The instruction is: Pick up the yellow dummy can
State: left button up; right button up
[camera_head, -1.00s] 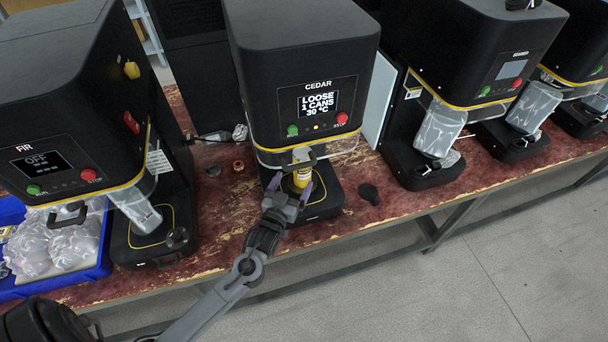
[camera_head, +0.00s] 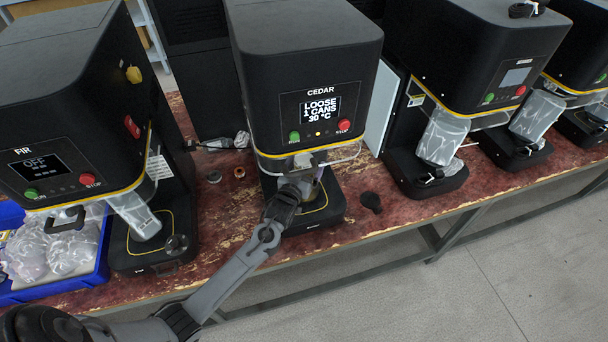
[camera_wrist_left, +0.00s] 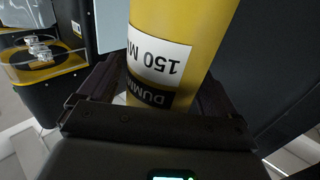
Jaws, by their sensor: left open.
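The yellow dummy can stands on the base of the CEDAR machine (camera_head: 305,65). In the head view my gripper and wrist hide nearly all of it. In the left wrist view the yellow can (camera_wrist_left: 185,35) fills the middle, with a white label reading "150 M" and a black band beginning "DUMM". My left gripper (camera_head: 304,180) is at the can under the machine's head. Its two dark fingers are open, one on each side of the can; whether they touch it I cannot tell. My right gripper is not in view.
The FIR machine (camera_head: 60,130) stands to the left, with a blue crate (camera_head: 55,290) of bagged items beside it. More machines (camera_head: 470,60) stand to the right.

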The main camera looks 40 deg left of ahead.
pick_arm(q)
jog(key=shift+w, duration=0.2)
jog(key=shift+c, duration=0.4)
jog(key=c, duration=0.9)
jog(key=shift+c, duration=1)
jog(key=shift+s+r, duration=0.1)
jog(key=shift+r, duration=0.05)
